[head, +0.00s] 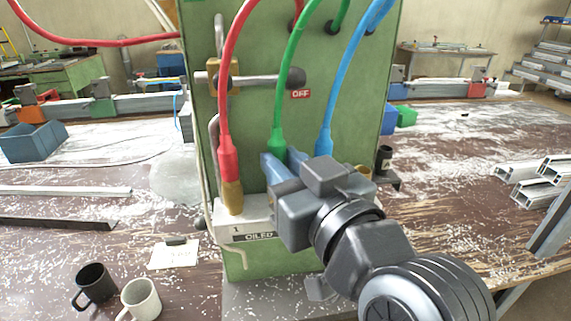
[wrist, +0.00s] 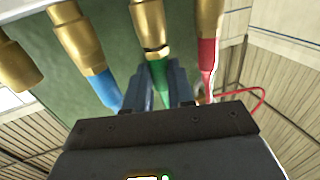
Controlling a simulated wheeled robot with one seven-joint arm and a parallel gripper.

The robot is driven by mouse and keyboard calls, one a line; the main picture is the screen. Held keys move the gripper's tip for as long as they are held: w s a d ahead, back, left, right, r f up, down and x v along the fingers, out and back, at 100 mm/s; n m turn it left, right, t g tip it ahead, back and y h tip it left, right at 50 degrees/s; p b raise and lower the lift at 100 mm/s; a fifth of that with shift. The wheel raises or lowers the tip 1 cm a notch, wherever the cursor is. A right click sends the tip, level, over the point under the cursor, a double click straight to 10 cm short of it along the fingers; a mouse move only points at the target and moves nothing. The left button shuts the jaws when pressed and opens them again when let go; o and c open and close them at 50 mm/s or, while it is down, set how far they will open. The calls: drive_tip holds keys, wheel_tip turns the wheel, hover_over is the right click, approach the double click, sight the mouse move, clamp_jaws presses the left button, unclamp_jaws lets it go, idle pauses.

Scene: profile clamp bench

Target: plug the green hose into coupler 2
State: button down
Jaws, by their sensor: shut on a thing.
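The green hose (head: 278,138) hangs down from the green panel and ends between the blue fingers of my gripper (head: 284,163). My gripper is shut on its green end (wrist: 159,78). In the wrist view, this end lines up with the middle brass coupler (wrist: 149,22), between the blue and red hoses; I take this for coupler 2. A dark ring shows where they meet, and I cannot tell whether the end is fully seated. In the head view my gripper hides this coupler.
The red hose (head: 228,150) sits on a brass coupler to the left; the blue hose (head: 325,135) runs close on the right. An empty brass coupler (wrist: 15,65) shows in the wrist view. A lever (head: 255,80) crosses the panel above. Two mugs (head: 95,285) stand front left.

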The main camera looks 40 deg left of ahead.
drive_tip(key=shift+f, duration=0.35)
drive_tip(key=c, duration=0.9)
unclamp_jaws()
drive_tip(key=shift+r, duration=0.1)
drive_tip(key=shift+b+v, duration=0.6)
drive_tip(key=shift+v, duration=3.85)
